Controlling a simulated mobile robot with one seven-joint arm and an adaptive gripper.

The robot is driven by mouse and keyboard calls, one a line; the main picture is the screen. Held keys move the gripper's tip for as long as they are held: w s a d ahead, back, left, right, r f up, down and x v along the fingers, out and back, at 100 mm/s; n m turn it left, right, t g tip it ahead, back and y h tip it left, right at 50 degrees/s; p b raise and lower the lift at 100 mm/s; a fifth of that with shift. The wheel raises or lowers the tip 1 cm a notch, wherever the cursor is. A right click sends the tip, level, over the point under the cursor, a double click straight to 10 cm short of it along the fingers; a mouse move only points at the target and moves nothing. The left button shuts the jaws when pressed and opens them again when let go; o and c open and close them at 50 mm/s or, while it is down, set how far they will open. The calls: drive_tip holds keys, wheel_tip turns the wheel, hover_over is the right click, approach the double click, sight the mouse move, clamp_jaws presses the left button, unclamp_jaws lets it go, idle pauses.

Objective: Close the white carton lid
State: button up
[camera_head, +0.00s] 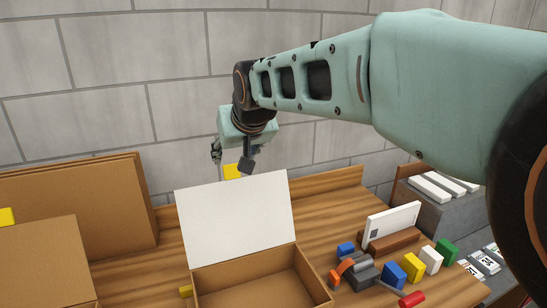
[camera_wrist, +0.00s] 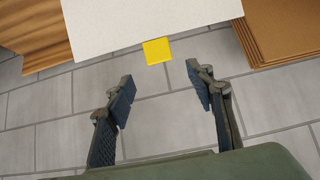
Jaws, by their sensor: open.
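The white carton lid (camera_head: 238,220) stands raised at the back of the open brown carton (camera_head: 262,281) in the head view. A yellow tab (camera_head: 231,171) sticks up from the lid's top edge. In the wrist view the lid (camera_wrist: 150,22) fills the top, with its yellow tab (camera_wrist: 157,51) at its edge. My gripper (camera_head: 231,160) is behind and above the lid's top edge. In the wrist view my gripper (camera_wrist: 163,93) is open and empty, its two fingers on either side of the tab's line, and the tab lies just beyond the fingertips. I see no contact.
Brown cardboard sheets (camera_head: 110,205) stand on the left. Colored blocks (camera_head: 412,267), an orange-and-grey tool (camera_head: 355,271) and a white panel in a wooden stand (camera_head: 391,227) are on the wooden table (camera_head: 325,195) right of the carton. A grey block wall (camera_head: 110,100) is behind.

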sight(231, 166)
drive_tip(key=p+x, duration=0.1)
drive_tip(key=x, duration=0.8)
drive_tip(key=shift+w+f, duration=0.15)
drive_tip(key=shift+c, duration=0.6)
clamp_jaws()
